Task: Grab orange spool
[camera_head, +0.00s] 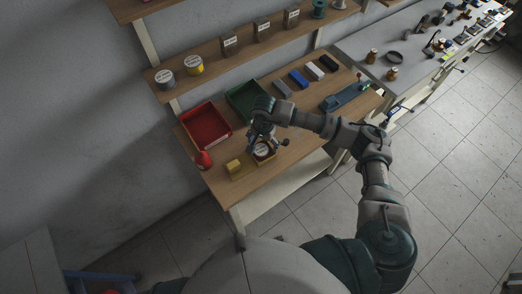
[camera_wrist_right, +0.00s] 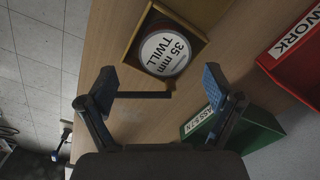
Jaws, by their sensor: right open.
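A round spool (camera_wrist_right: 165,53) with a white label reading "35 mm TWILL" lies in a shallow wooden tray (camera_wrist_right: 201,38) in the right wrist view. Its rim looks dark orange-brown. In the head view the spool (camera_head: 262,149) sits on the wooden bench, partly covered by my right gripper (camera_head: 265,140). My right gripper also shows in the wrist view (camera_wrist_right: 160,80), its two fingers spread wide with nothing between them. The spool lies ahead of the fingertips, apart from them. My left gripper is not in view.
A red bin (camera_head: 207,127) and a green bin (camera_head: 245,97) stand behind the gripper. A red object (camera_head: 203,160) and a yellow block (camera_head: 234,167) are at its left. Several blocks and a blue tool (camera_head: 345,97) lie to the right. A shelf (camera_head: 245,52) runs above.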

